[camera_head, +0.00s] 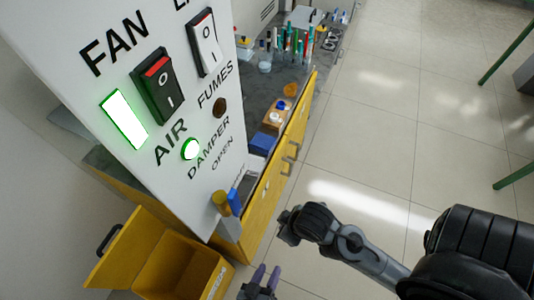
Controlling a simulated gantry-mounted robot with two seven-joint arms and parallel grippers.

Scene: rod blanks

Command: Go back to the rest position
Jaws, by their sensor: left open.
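My left gripper (265,274) shows at the bottom edge of the head view. Its two purplish fingertips point up and stand apart, with nothing seen between them. The rest of that gripper is cut off by the frame. It is in front of the yellow cabinet side and right of the open yellow bin. One of my dark arms reaches in from the right to a joint near the picture's middle. I make out no right gripper jaws.
A white panel (205,147) with FAN and AIR labels stands upper left; two lamps glow green. An open yellow bin (150,247) is below it. A grey bench (262,92) over yellow drawers (268,198) carries pens and small containers. Tiled floor (400,110) on the right is mostly clear.

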